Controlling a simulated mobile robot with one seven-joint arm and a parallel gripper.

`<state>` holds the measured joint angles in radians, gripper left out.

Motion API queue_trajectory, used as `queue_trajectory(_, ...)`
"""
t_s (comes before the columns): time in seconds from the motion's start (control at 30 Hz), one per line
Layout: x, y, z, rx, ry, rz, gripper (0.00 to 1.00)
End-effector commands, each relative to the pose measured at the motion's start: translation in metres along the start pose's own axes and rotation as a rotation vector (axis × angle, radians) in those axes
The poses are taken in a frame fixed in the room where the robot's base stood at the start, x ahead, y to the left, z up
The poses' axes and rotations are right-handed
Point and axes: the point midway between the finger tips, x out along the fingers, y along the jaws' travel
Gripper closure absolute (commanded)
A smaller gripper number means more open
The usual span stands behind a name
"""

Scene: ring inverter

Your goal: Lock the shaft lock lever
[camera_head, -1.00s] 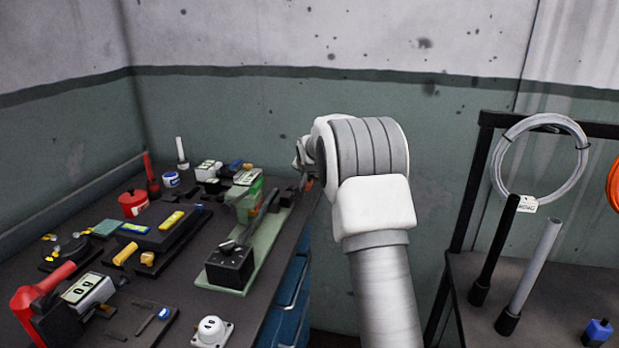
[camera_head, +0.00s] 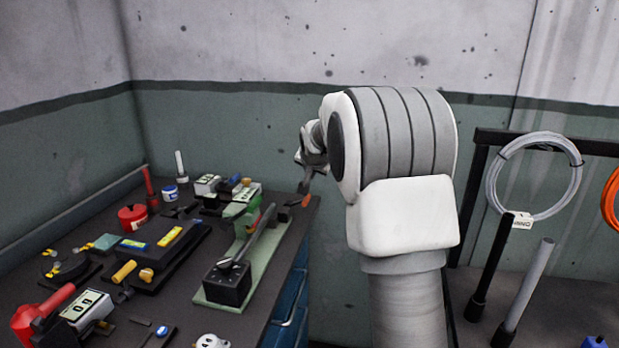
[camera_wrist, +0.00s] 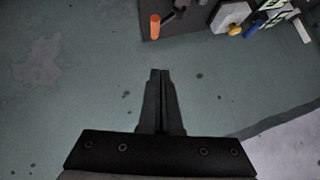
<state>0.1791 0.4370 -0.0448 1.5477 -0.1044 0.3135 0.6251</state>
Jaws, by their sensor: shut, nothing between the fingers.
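An orange cylindrical handle (camera_wrist: 155,27) shows in the wrist view beside dark parts at the bench edge; it may belong to the shaft lock lever, but I cannot tell for sure. In the head view an orange piece (camera_head: 306,200) shows at the bench's right edge, just below my gripper (camera_head: 304,186). A long shaft (camera_head: 255,238) leans up from a black block (camera_head: 228,284) on a pale green base plate (camera_head: 266,256). My gripper's fingers (camera_wrist: 160,72) are shut and empty, apart from the orange handle, with the wall behind them.
The dark bench (camera_head: 105,285) is crowded with tools, a red can (camera_head: 132,217) and small devices. A rack (camera_head: 540,285) at the right holds a coiled grey cable (camera_head: 490,185) and upright rods. The green-grey wall (camera_head: 225,130) stands close behind.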

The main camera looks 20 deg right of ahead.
Motion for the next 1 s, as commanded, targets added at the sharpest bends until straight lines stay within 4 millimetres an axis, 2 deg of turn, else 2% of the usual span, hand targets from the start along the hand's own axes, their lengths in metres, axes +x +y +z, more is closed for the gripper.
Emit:
queue_trajectory(0.2,-0.017,0.001,-0.001,0.000,0.000,0.001,1.00)
queue_trajectory(0.77,-0.021,0.000,-0.001,-0.001,-0.001,0.001,1.00)
queue_trajectory(0.87,-0.036,-0.003,-0.001,-0.015,-0.008,-0.001,1.00)
queue_trajectory(0.97,-0.069,-0.008,0.004,-0.051,-0.030,-0.002,1.00)
queue_trajectory(1.0,-0.086,-0.010,0.007,-0.071,-0.042,-0.003,1.00)
